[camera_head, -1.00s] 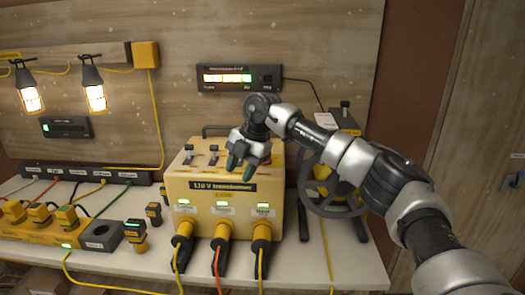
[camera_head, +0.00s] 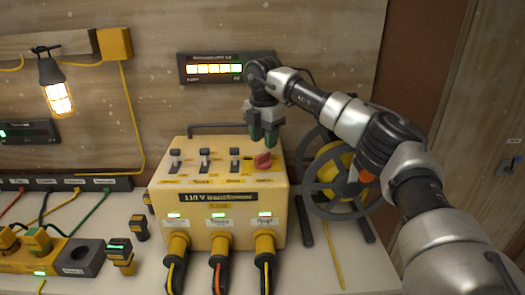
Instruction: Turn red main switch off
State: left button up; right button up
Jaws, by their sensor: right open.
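The yellow 110 V transformer box (camera_head: 217,226) stands on the white bench. A red knob (camera_head: 263,161) sits at the right end of its sloped top. Several dark toggle switches stand in a row to the left of the knob, one of them the leftmost switch (camera_head: 175,161). My right gripper (camera_head: 263,145) points down just above and behind the red knob, with its greenish fingertips open. I cannot tell whether a fingertip touches the knob. My left gripper is not in view.
Three plugs, one in the middle (camera_head: 220,243), fill the box's front. A cable reel (camera_head: 340,175) stands close on the right. A black handle bar arches behind the box. A power strip (camera_head: 65,184) and loose connectors (camera_head: 120,255) lie left. A display (camera_head: 225,67) hangs above.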

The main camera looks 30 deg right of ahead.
aim_at(263, 154)
jog(key=f, duration=0.3)
jog(key=shift+w+f+p, duration=0.15)
jog(key=shift+w+p, duration=0.1)
jog(key=shift+p, duration=0.05)
jog(key=shift+f, duration=1.05)
jog(key=shift+c, duration=1)
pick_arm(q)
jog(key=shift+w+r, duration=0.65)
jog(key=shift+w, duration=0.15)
pick_arm(e)
grip_shut()
